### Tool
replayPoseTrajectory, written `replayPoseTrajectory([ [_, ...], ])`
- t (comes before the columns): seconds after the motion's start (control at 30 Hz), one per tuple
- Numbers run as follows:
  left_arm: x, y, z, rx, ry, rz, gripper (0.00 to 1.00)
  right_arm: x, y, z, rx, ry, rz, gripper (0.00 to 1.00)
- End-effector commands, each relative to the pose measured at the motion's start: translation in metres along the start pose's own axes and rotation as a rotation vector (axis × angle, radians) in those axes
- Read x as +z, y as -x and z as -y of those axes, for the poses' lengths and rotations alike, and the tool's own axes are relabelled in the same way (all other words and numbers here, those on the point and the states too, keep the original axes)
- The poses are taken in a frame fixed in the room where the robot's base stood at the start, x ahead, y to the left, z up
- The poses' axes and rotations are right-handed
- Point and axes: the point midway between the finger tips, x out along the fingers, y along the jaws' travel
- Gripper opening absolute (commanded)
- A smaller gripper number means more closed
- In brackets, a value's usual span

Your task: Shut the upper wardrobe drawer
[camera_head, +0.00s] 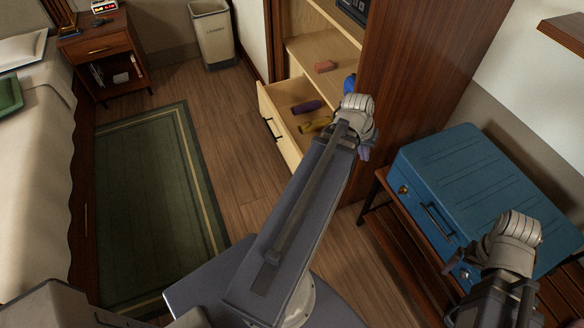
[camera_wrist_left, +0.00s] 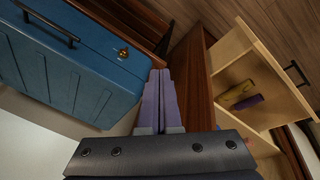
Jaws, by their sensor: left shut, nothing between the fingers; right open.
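The wardrobe drawer (camera_head: 282,141) of light wood stands pulled out from the wardrobe (camera_head: 415,60); it also shows at the right of the wrist view (camera_wrist_left: 285,75). Its dark bar handle (camera_head: 271,129) is on the front. A purple roll and a yellow roll lie inside it. My left gripper (camera_head: 363,153) is shut and empty, to the right of the drawer near the wardrobe's side panel; its purple fingers are together in the wrist view (camera_wrist_left: 167,72). My right gripper (camera_head: 497,300) is open at the lower right, its fingertips hard to see.
A blue suitcase (camera_head: 475,180) lies on a wooden rack (camera_head: 400,235) at the right. A pinkish block (camera_head: 325,66) sits on the wardrobe shelf (camera_head: 318,48). A green rug (camera_head: 150,200) and clear wooden floor lie left of the drawer.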

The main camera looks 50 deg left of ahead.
Motion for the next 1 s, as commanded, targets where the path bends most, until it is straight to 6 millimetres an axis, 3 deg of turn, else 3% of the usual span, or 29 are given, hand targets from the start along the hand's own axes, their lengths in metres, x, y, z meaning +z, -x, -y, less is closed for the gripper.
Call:
replayPoseTrajectory([
  [0.03, 0.000, -0.028, 0.030, 0.003, 0.058, -0.029, 0.00, -0.002, -0.034, 0.003, 0.000, 0.000, 0.000, 1.00],
  [0.2, -0.005, -0.061, 0.112, 0.015, 0.229, -0.134, 0.00, -0.005, -0.088, 0.008, 0.001, 0.001, 0.000, 1.00],
  [0.4, 0.004, -0.094, 0.212, 0.015, 0.426, -0.267, 0.00, -0.009, -0.150, 0.014, 0.002, 0.001, -0.001, 1.00],
  [0.6, 0.021, -0.110, 0.293, 0.003, 0.582, -0.382, 0.00, -0.012, -0.195, 0.019, 0.003, 0.001, -0.001, 1.00],
  [0.8, 0.034, -0.112, 0.332, -0.006, 0.657, -0.442, 0.00, -0.013, -0.213, 0.020, 0.004, 0.001, -0.001, 1.00],
  [1.0, 0.035, -0.110, 0.338, -0.007, 0.670, -0.453, 0.00, -0.013, -0.213, 0.020, 0.004, 0.001, -0.001, 1.00],
])
